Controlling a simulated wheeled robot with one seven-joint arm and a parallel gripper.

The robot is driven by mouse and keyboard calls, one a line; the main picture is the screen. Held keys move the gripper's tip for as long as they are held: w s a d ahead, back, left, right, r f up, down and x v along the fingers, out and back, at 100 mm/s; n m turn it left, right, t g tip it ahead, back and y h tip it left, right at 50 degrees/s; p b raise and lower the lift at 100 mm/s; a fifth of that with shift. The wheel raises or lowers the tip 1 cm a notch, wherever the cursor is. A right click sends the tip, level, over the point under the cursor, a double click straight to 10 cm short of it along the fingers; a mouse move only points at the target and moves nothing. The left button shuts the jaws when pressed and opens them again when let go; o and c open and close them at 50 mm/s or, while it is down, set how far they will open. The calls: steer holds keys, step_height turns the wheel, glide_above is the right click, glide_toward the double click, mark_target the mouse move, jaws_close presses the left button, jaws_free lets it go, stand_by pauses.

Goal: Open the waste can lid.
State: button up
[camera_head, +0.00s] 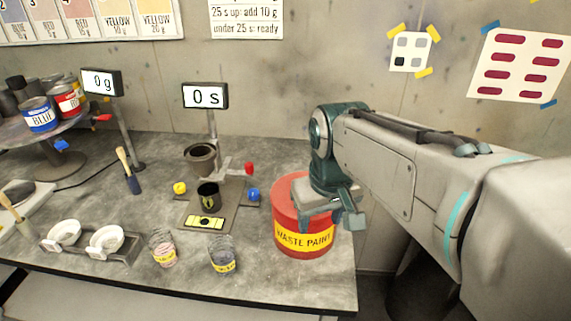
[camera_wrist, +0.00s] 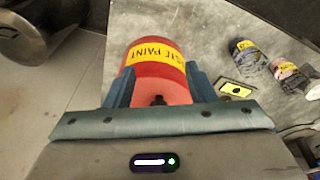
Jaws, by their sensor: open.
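The waste can (camera_head: 303,236) is a red cylinder with a yellow "WASTE PAINT" band, upright at the right end of the bench. Its red lid (camera_head: 287,188) is on top, partly hidden by my gripper. My gripper (camera_head: 335,215) is open above the can's near right side in the head view. In the wrist view the can (camera_wrist: 155,56) lies between and beyond the fingers of my gripper (camera_wrist: 158,90). A small dark knob or lever (camera_wrist: 158,100) shows on the lid between the fingers. I cannot tell whether the fingers touch the lid.
Left of the can stands a viscosity stand (camera_head: 221,180) with a dark cup. Two labelled jars (camera_head: 222,255) (camera_head: 163,248) are near the front edge. A timer display (camera_head: 205,96) stands behind. The bench's right edge is just beside the can.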

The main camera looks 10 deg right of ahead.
steer(key=w+r+n+g, duration=0.2)
steer(key=w+r+n, duration=0.2)
steer(key=w+r, duration=0.7)
steer(key=f, duration=0.4)
steer(key=s+f, duration=0.1)
steer(key=f, duration=0.8)
steer(key=shift+s, duration=0.2)
steer(key=shift+r, duration=0.15)
jaws_close()
